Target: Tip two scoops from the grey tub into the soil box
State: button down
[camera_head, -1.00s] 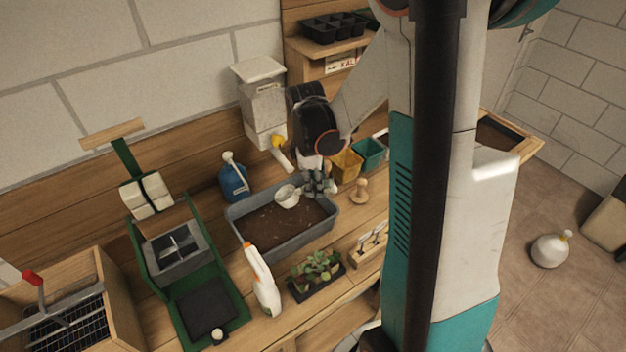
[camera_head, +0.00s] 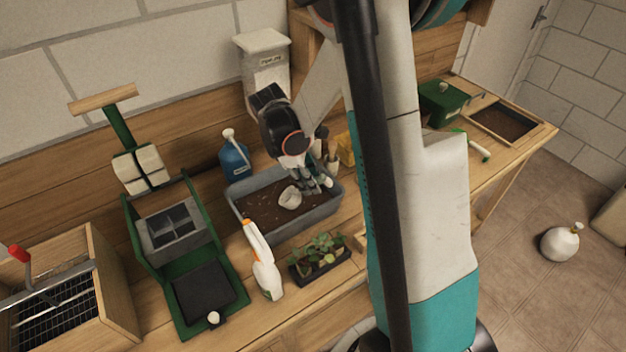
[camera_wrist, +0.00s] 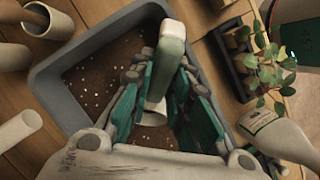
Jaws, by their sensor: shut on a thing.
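The grey tub (camera_head: 285,231) of dark speckled soil stands on the bench in the head view; its rim also shows in the wrist view (camera_wrist: 62,97). My gripper (camera_head: 316,181) is over the tub's right part. In the wrist view my gripper (camera_wrist: 160,82) is shut on the handle of a pale scoop (camera_wrist: 170,38). The scoop's white cup (camera_head: 290,197) is low over or at the soil in the tub. My fingers partly hide it in the wrist view, and I cannot tell how much it holds. A wooden-rimmed box with dark soil (camera_head: 541,135) is at the far right.
A white spray bottle (camera_head: 262,262) and a seedling tray (camera_head: 319,258) stand in front of the tub. A blue bottle (camera_head: 234,156) is behind it. A green press (camera_head: 180,240) stands left. A green box (camera_head: 441,101) is near the soil box. My column hides part of the bench.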

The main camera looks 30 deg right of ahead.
jog(key=shift+w+a+f+b, duration=0.15)
jog(key=shift+f+b, duration=0.15)
jog(key=shift+f, duration=0.25)
jog(key=shift+w+a+f+b, duration=0.15)
jog(key=shift+f+b, duration=0.1)
jog(key=shift+f, duration=0.3)
jog(key=shift+w+a+f+t+y+p, duration=0.1)
jog(key=shift+w+a+t+y+p, duration=0.2)
jog(key=shift+w+a+p, duration=0.15)
jog(key=shift+s+d+f+t+y+b, duration=0.25)
jog(key=shift+s+f+t+y+b, duration=0.1)
jog(key=shift+f+t+y, duration=0.35)
jog(key=shift+s+d+f+t+y+b, duration=0.25)
jog(key=shift+d+t+y+b, duration=0.15)
jog(key=shift+t+y, duration=0.35)
jog(key=shift+r+p, duration=0.6)
jog(key=shift+r, duration=0.35)
jog(key=shift+s+d+r+t+y+p, duration=0.3)
jog(key=shift+r+t+y+p, duration=0.25)
jog(key=shift+r, duration=0.8)
jog(key=shift+s+d+r+t+y+p, duration=0.3)
jog(key=shift+r+p, duration=0.45)
jog(key=shift+r, duration=0.6)
jog(key=shift+s+d+r+t+y+p, duration=0.35)
jog(key=shift+r+y+p, duration=0.3)
jog(key=shift+r, duration=0.7)
jog(key=c, duration=2.3)
grip_release()
grip_shut()
